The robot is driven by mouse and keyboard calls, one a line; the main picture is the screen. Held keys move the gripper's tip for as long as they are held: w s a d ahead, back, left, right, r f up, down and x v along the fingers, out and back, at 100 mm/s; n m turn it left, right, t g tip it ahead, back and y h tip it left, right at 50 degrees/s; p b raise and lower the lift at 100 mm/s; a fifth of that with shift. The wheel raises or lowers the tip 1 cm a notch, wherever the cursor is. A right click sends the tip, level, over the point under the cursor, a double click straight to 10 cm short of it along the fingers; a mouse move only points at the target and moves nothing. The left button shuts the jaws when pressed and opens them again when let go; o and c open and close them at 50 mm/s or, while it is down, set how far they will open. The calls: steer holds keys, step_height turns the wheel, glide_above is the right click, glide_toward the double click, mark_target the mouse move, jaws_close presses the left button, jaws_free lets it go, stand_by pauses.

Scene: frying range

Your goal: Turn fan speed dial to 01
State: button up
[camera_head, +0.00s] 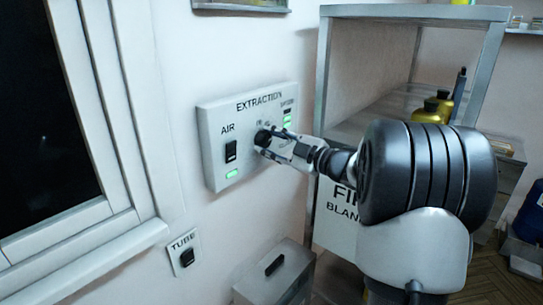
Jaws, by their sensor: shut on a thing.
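The extraction panel (212,122) is a pale box on the wall, labelled EXTRACTION. It carries an AIR rocker switch (231,151) with a lit green light below it. The dark fan speed dial (262,138) is right of the AIR switch, mostly hidden behind my gripper. My gripper (266,142) reaches in from the right and is shut on the dial. The dial's pointer and most of its markings are hidden, so its setting cannot be told.
A window with a white frame (110,100) is on the left. A TUBE switch (187,256) is lower on the wall. A metal shelf (400,12) with yellow bottles (428,112) stands behind my arm. A grey box (275,268) stands below the panel.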

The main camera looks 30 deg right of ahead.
steer(key=n+b, duration=0.3)
steer(key=b, duration=0.1)
steer(key=shift+f+n, duration=0.15)
steer(key=shift+n, duration=0.15)
steer(key=n+b, duration=0.3)
steer(key=n, duration=0.1)
steer(key=shift+b, duration=0.35)
steer(key=shift+r, duration=0.25)
steer(key=o, duration=1.1)
steer(key=shift+s, duration=0.1)
steer(key=v, duration=1.2)
